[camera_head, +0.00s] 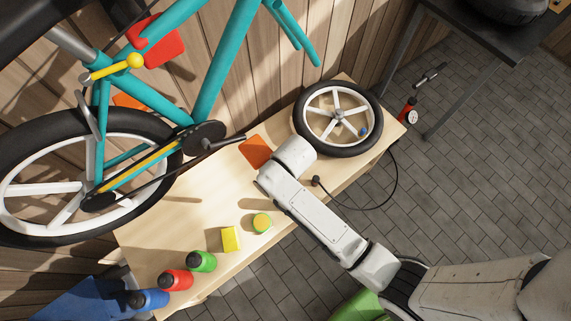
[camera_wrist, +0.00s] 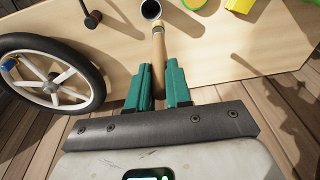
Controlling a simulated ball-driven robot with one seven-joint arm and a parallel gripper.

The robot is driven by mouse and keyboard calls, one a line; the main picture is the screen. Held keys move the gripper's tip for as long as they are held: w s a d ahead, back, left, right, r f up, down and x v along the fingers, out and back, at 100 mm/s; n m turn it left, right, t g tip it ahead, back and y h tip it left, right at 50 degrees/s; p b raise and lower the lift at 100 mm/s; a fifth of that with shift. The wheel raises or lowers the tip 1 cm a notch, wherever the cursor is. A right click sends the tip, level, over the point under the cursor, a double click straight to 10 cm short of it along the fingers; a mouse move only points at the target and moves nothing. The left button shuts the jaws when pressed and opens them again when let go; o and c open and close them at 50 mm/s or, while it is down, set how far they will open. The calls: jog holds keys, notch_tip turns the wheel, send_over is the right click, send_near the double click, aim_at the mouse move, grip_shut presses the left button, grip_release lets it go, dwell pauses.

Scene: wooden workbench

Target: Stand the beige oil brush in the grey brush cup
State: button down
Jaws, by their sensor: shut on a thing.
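My gripper (camera_wrist: 159,82) has teal fingers, shut on the beige oil brush (camera_wrist: 158,50) in the wrist view. The brush shows as a tan cylinder between the fingers, its far end reaching up the picture. The grey brush cup (camera_wrist: 151,9) stands on the bench at the top of the wrist view, its dark round opening just beyond the brush's far end. The brush looks outside the cup; its height above the bench is unclear. In the head view, my arm hides the gripper, and neither brush nor cup can be made out.
The wooden bench (camera_head: 140,240) holds a white-spoked wheel (camera_head: 337,119), a yellow block (camera_head: 230,239), a green-yellow round item (camera_head: 262,222) and red (camera_head: 175,280), green (camera_head: 202,262) and blue (camera_head: 149,299) bottles. A black knob (camera_head: 316,181) stands near my arm. A teal bicycle (camera_head: 215,75) hangs over the bench.

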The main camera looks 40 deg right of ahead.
jog(key=shift+s+d+r, duration=0.15)
jog(key=shift+d+r, duration=0.1)
notch_tip(320, 180, down, 12)
jog(key=b, duration=0.8)
jog(key=shift+r, duration=0.15)
dwell(0.4)
jog(key=c, duration=1)
grip_release()
jog(key=shift+o, duration=0.2)
notch_tip(320, 180, up, 11)
jog(key=s, duration=0.1)
jog(key=shift+s, duration=0.25)
jog(key=shift+f, duration=0.2)
